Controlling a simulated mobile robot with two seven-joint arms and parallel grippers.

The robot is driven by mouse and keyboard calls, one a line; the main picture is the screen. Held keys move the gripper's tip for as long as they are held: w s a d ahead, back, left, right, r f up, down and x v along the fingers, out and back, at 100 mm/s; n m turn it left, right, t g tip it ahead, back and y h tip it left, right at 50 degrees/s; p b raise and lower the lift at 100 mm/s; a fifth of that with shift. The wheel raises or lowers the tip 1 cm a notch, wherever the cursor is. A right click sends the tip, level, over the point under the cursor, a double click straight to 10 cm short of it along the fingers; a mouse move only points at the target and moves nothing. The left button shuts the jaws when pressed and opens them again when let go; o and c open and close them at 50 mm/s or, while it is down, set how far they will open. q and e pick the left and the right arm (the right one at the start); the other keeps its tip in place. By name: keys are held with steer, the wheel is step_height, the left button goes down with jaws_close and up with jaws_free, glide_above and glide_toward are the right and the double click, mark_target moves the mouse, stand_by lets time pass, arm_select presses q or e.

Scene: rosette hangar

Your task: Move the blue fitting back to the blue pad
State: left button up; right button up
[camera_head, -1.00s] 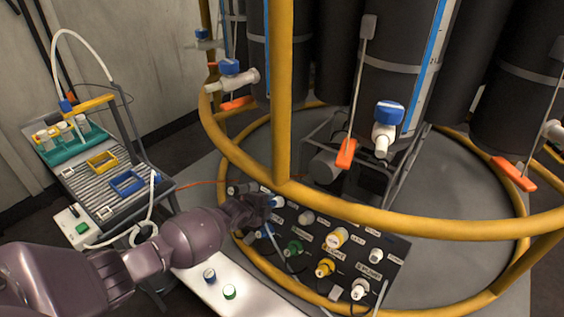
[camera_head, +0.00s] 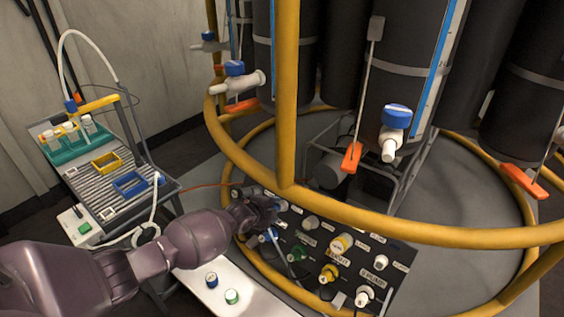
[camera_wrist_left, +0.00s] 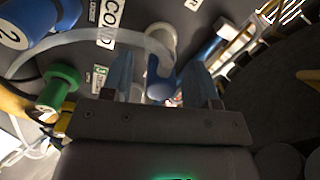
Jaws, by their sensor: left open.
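My left gripper (camera_head: 270,209) is at the upper left of the black panel (camera_head: 318,270), and it hides the fittings behind it. In the left wrist view its two fingers (camera_wrist_left: 162,86) are open, one on each side of a blue fitting (camera_wrist_left: 158,84) with a white body. I cannot tell whether they touch it. A larger blue piece (camera_wrist_left: 38,22) marked 2 is at the upper left of that view. The blue pad (camera_head: 130,183), a blue square frame, lies on the ribbed top of the cart at left. My right gripper is not in view.
A yellow frame (camera_head: 106,162) lies beside the blue one, in front of a teal vial rack (camera_head: 78,143). Yellow rails (camera_head: 287,110) ring the dark columns close to the panel. Two capped vials (camera_head: 211,280) stand on a white surface (camera_head: 258,294). A pale hose (camera_wrist_left: 80,36) crosses the wrist view.

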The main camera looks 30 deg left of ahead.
arm_select(q)
steer(key=shift+c, duration=0.3)
jaws_close()
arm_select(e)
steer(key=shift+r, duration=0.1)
arm_select(q)
steer(key=shift+r, duration=0.15)
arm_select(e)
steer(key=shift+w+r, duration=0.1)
arm_select(q)
steer(key=shift+s+a+r+p, duration=0.1)
steer(key=shift+s+r+p, duration=0.2)
steer(key=shift+s, duration=0.05)
steer(key=p+v, duration=0.3)
steer(key=v, duration=0.2)
steer(key=shift+f, duration=0.1)
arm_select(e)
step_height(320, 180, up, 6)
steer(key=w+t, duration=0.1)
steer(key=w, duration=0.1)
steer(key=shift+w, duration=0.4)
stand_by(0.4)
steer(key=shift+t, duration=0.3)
